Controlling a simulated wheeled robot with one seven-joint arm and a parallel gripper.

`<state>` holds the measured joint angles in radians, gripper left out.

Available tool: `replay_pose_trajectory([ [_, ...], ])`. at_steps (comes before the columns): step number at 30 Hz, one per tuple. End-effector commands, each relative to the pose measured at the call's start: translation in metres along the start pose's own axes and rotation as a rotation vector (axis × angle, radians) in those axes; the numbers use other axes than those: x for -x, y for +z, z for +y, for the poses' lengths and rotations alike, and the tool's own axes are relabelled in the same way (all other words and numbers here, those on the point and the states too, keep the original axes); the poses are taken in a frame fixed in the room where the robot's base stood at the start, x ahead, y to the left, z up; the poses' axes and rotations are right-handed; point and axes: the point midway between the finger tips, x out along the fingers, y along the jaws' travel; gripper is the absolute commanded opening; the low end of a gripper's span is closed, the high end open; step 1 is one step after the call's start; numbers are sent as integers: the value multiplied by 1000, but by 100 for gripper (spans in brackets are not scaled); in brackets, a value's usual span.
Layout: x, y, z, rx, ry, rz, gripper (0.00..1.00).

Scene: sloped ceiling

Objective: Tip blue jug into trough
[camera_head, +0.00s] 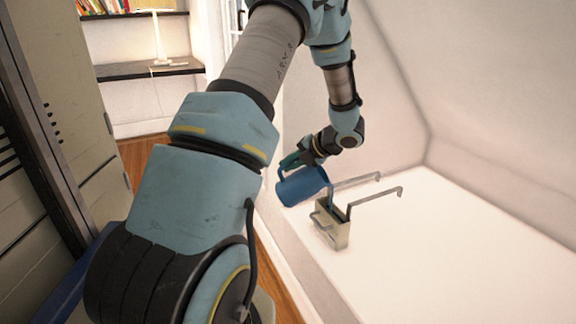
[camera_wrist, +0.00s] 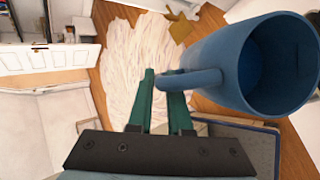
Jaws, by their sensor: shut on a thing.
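The blue jug (camera_head: 303,187) is held above the white ledge in the head view, tilted, beside and slightly left of the trough. My gripper (camera_head: 290,160) is shut on the jug's handle, and its green fingers (camera_wrist: 160,82) show at the handle in the wrist view. There the jug (camera_wrist: 225,65) shows its open mouth toward the right; no contents can be made out inside. The trough (camera_head: 334,233) looks like a small beige box with a dark inside and long bent metal bars. The jug hides part of its far side.
The trough stands on a white ledge (camera_head: 450,255) under sloped white walls, with free room to its right. A grey cabinet (camera_head: 60,90) stands at the left. A shelf (camera_head: 150,70) with a lamp is at the back. A pale rug (camera_wrist: 135,50) lies on the wooden floor.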

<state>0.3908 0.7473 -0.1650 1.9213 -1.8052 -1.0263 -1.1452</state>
Motion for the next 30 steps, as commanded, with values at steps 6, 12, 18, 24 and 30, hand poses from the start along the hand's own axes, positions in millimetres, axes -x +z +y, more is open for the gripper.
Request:
replay_pose_trajectory([
  [6, 3, 2, 0, -8, 24, 3, 0],
  [12, 5, 3, 0, -17, 45, 7, 0],
  [18, 8, 4, 0, -25, 65, 11, 0],
  [24, 10, 5, 0, -34, 85, 15, 0],
  [30, 12, 6, -1, -43, 105, 19, 0],
])
